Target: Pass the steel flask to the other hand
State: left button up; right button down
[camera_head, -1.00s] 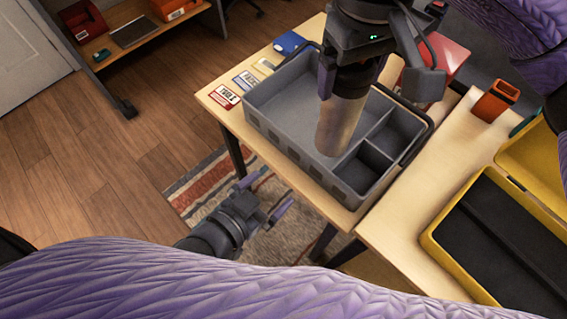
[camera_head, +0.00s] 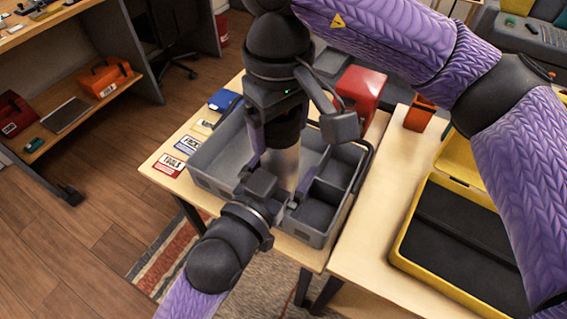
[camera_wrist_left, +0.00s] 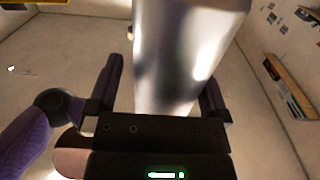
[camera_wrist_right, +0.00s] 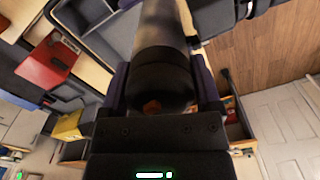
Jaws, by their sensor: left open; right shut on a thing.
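The steel flask (camera_head: 283,166) is a silvery cylinder with a black end, held over the grey divided tray (camera_head: 222,166). My right gripper (camera_head: 279,138) is shut on its dark upper end; the right wrist view shows the black end (camera_wrist_right: 160,82) between the fingers and the steel body (camera_wrist_right: 165,25) beyond. My left gripper (camera_head: 270,186) is open at the flask's lower part. In the left wrist view the steel body (camera_wrist_left: 186,60) lies between its two spread fingers (camera_wrist_left: 162,82). Whether a left finger touches the flask cannot be told.
A yellow case (camera_head: 408,246) with black lining lies open on the right table. A red box (camera_head: 361,90) and an orange holder (camera_head: 419,114) stand behind. Label cards (camera_head: 169,165) and a blue item (camera_head: 223,99) lie left of the tray. A shelf unit (camera_head: 100,85) stands far left.

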pick_arm(q)
jog(key=shift+c, duration=0.3)
jog(key=shift+d, duration=0.1)
grip_shut()
pick_arm(e)
jog(key=shift+a, duration=0.1)
grip_release()
jog(key=shift+r, duration=0.1)
